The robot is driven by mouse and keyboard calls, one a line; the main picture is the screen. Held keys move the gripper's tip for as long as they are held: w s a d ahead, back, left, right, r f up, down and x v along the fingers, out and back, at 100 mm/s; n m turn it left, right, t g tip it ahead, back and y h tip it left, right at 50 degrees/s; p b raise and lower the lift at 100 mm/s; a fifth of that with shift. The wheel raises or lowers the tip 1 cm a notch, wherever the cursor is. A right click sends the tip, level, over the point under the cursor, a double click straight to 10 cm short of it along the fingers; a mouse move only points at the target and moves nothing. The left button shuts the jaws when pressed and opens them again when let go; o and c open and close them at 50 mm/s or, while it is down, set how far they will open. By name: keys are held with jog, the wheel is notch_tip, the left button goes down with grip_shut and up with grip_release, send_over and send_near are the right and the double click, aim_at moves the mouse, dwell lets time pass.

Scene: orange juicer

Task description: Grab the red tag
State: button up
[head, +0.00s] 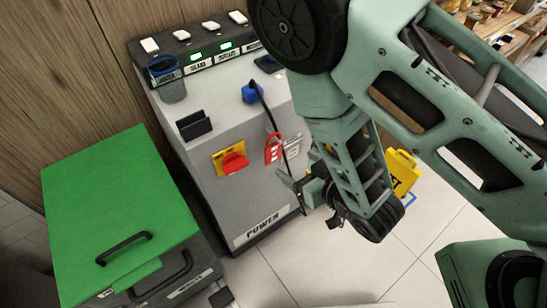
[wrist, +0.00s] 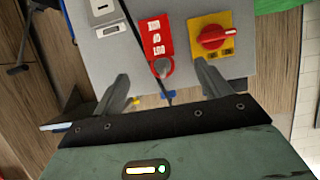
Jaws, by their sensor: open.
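The red tag (head: 273,148) with white lettering hangs on the front of the grey power cabinet (head: 235,200), right of a red rotary switch on a yellow plate (head: 231,160). In the wrist view, which is turned upside down, the tag (wrist: 157,36) shows with a grey shackle at its lower end, left of the switch (wrist: 211,37). My gripper (wrist: 162,80) is open, with its two fingers spread below the tag and to either side of it in that view. Nothing is held. In the head view my gripper (head: 292,190) is partly hidden by my arm, close to the cabinet front.
A black cable (head: 268,112) runs from a blue plug (head: 252,93) down past the tag. A green-lidded bin (head: 120,205) stands left of the cabinet. A yellow floor sign (head: 402,172) stands behind my arm. The tiled floor in front is clear.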

aim_at(275, 149)
jog(key=b+x, duration=0.4)
jog(key=x, duration=0.2)
jog(key=shift+w+a+b, duration=0.15)
jog(key=shift+b, duration=0.25)
jog(key=shift+x, duration=2.95)
jog(key=shift+d, duration=0.25)
jog(key=c, duration=1.1)
